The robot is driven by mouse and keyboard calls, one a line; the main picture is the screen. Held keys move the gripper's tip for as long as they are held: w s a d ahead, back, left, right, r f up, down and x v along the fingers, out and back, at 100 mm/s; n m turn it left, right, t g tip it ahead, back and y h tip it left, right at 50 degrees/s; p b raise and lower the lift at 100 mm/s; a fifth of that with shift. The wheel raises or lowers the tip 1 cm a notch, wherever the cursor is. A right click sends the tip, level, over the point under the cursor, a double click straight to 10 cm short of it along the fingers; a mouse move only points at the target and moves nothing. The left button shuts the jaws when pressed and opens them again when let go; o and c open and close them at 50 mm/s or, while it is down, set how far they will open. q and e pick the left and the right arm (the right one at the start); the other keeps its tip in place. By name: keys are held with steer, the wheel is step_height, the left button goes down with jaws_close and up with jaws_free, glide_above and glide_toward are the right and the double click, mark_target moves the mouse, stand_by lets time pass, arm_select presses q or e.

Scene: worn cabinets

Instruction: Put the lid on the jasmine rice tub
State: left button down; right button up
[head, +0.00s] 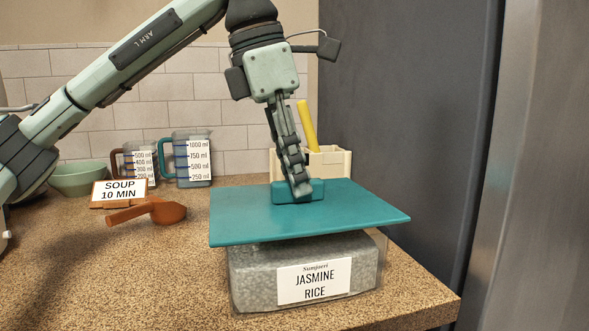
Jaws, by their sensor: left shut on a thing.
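The jasmine rice tub (248,277) is a grey, speckled box with a white label, standing near the front right corner of the counter. The lid (345,209) is a flat teal plate with a raised block handle. My left gripper (298,190) points down and is shut on the lid's handle. The lid is over the tub, tilted and wider than the tub's visible body. A shadowed gap shows under its front edge; whether it touches the tub anywhere I cannot tell. The tub's opening is hidden under the lid. My right gripper is not in view.
An orange scoop (165,211), a "SOUP 10 MIN" sign (119,192), a green bowl (78,179) and two measuring jugs (193,160) stand to the left. A cream container (337,162) with a yellow handle is behind the lid. A dark tall panel (420,120) rises at right. The front left counter is clear.

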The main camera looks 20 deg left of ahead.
arm_select(q)
steer(key=shift+f+b, duration=0.5)
steer(key=shift+f, duration=0.3)
stand_by(0.4)
steer(key=c, duration=1.3)
jaws_free()
steer(key=v, duration=1.2)
